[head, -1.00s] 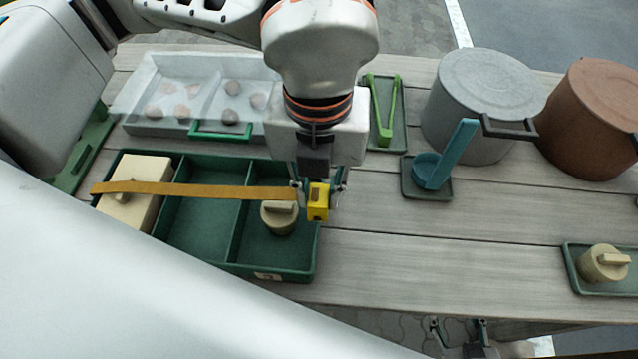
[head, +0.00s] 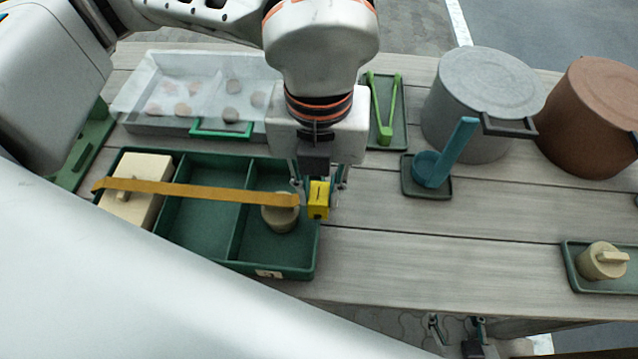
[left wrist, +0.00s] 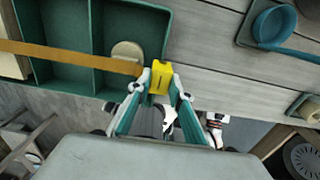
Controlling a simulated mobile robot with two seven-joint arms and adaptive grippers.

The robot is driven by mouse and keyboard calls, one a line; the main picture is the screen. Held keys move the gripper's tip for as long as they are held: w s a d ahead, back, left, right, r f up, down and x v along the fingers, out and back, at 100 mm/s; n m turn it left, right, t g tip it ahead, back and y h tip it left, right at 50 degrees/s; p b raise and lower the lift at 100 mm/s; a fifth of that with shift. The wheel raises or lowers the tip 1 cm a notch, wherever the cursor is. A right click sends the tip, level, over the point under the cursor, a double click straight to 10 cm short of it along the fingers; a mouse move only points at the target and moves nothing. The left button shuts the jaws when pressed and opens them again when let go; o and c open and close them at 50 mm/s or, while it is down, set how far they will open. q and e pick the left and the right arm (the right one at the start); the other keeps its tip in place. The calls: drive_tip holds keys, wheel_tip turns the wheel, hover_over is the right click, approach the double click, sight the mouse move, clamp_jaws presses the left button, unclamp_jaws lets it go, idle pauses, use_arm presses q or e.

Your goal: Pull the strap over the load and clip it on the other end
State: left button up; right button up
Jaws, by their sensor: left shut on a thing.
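A green tray (head: 205,225) with compartments holds a square cream block (head: 130,205) at the left and a round cream weight (head: 280,217) at the right. An ochre strap (head: 215,193) runs from the tray's left end across the block, the middle compartment and the weight. My left gripper (head: 318,195) is shut on a yellow clip (head: 319,201) beside the strap's right end, by the tray's right wall; the clip also shows in the left wrist view (left wrist: 161,77). Its height above the wall is unclear. My right gripper (head: 458,328) shows partly below the table's front edge.
A lined tray (head: 150,125) with round pieces stands behind. Green tongs (head: 384,112), a blue ladle (head: 445,155), a grey pot (head: 470,120) and a brown pot (head: 590,125) are to the right. Another weight (head: 603,262) sits on a small tray. The table's middle right is clear.

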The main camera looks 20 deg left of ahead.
use_arm(q)
drive_tip(key=shift+f, duration=0.25)
use_arm(e)
drive_tip(key=shift+s+f, duration=0.1)
drive_tip(key=shift+f, duration=0.1)
use_arm(q)
drive_tip(key=shift+f, duration=0.3)
use_arm(e)
drive_tip(key=shift+s+d+f, duration=0.15)
drive_tip(key=shift+d+f, duration=0.05)
drive_tip(key=shift+f, duration=0.05)
use_arm(q)
drive_tip(key=shift+f, duration=0.1)
drive_tip(key=shift+f, duration=0.1)
use_arm(e)
drive_tip(key=shift+a, duration=0.15)
use_arm(q)
drive_tip(key=shift+f+b, duration=0.15)
drive_tip(key=shift+b, duration=0.15)
use_arm(e)
drive_tip(key=shift+f, duration=0.1)
use_arm(q)
drive_tip(key=shift+f, duration=0.3)
use_arm(e)
drive_tip(key=shift+s+f, duration=0.1)
drive_tip(key=shift+f, duration=0.05)
use_arm(q)
drive_tip(key=o, duration=1)
